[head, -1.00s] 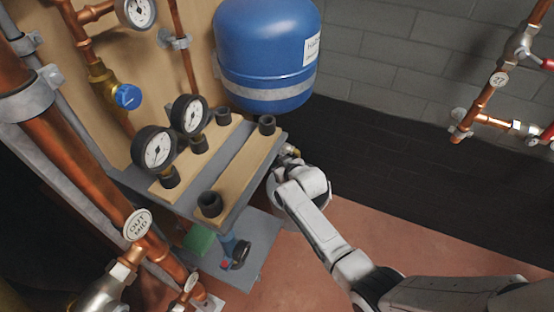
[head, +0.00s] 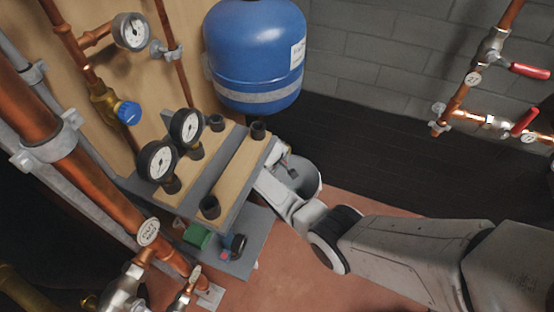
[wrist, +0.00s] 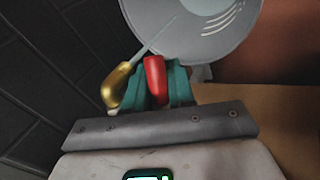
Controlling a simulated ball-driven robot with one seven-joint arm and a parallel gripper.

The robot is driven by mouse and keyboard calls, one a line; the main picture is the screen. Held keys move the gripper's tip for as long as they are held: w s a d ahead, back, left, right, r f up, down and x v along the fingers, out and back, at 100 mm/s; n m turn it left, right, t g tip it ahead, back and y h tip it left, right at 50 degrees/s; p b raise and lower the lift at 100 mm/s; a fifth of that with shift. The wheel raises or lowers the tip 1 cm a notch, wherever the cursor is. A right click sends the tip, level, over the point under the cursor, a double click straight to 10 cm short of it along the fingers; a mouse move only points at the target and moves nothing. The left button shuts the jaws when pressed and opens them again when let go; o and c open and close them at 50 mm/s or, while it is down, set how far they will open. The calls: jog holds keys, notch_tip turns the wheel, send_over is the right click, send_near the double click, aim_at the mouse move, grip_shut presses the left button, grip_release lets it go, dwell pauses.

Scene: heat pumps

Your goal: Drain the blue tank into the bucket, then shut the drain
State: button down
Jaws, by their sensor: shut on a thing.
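The blue tank (head: 256,60) hangs upright on the wall in the head view, with a pale band and a white label. In the wrist view my gripper (wrist: 153,82), with teal fingers, is shut on the red drain lever (wrist: 155,72). The brass drain spout (wrist: 117,88) is just left of it. A thin pale stream runs from the spout toward the grey bucket (wrist: 200,30). The bucket also shows in the head view (head: 308,178), partly behind my wrist. My arm hides the drain in the head view.
A shelf (head: 225,180) with gauges (head: 186,127) and black pipe ends stands left of my wrist. Copper pipes (head: 60,130) run up the left. Pipes with red-handled valves (head: 529,71) are on the right wall. Red floor shows below the bucket.

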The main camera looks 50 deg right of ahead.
jog(key=shift+s+r+n+g+h+b, duration=0.25)
jog(key=shift+n+g+h+b, duration=0.15)
jog(key=shift+g, duration=0.4)
jog(key=shift+s+r+n+g+h+b, duration=0.1)
jog(key=shift+r+n+g+h+b, duration=0.15)
jog(key=shift+g+b, duration=0.4)
jog(key=shift+g, duration=0.25)
jog(key=c, duration=1.1)
grip_release()
jog(key=shift+d, duration=0.1)
jog(key=shift+p, duration=0.45)
